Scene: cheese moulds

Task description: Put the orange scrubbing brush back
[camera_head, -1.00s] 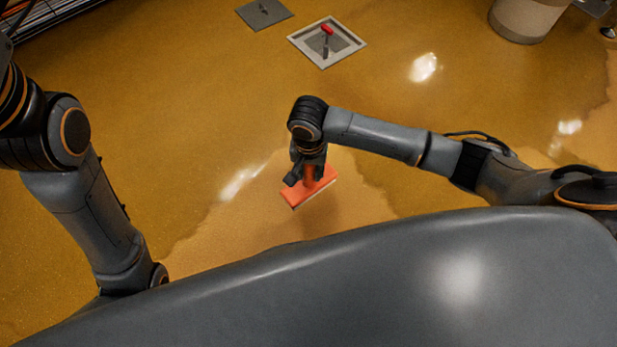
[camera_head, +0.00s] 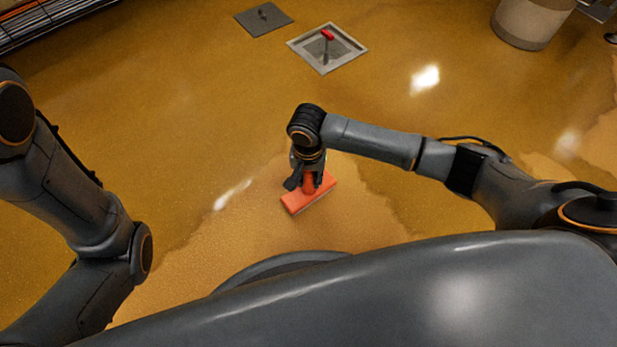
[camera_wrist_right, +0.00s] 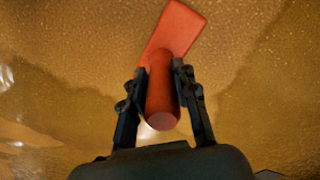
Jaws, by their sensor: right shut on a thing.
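The orange scrubbing brush (camera_head: 318,198) has a flat rectangular block and a round handle. My right gripper (camera_head: 308,172) is shut on its handle, with the block hanging below over the floor. I cannot tell whether the brush touches the floor. In the right wrist view the brush handle (camera_wrist_right: 162,100) sits between the two fingers of the right gripper (camera_wrist_right: 161,85), and the block lies beyond them. My left arm shows at the left of the head view; its gripper is out of view.
A square floor drain (camera_head: 350,47) holds a red-topped tool (camera_head: 327,35). A grey cover plate (camera_head: 263,19) lies beside it. A pale round bin (camera_head: 530,22) stands at the upper right and a rack (camera_head: 40,20) at the upper left. The ochre floor between is clear, with wet and paler patches.

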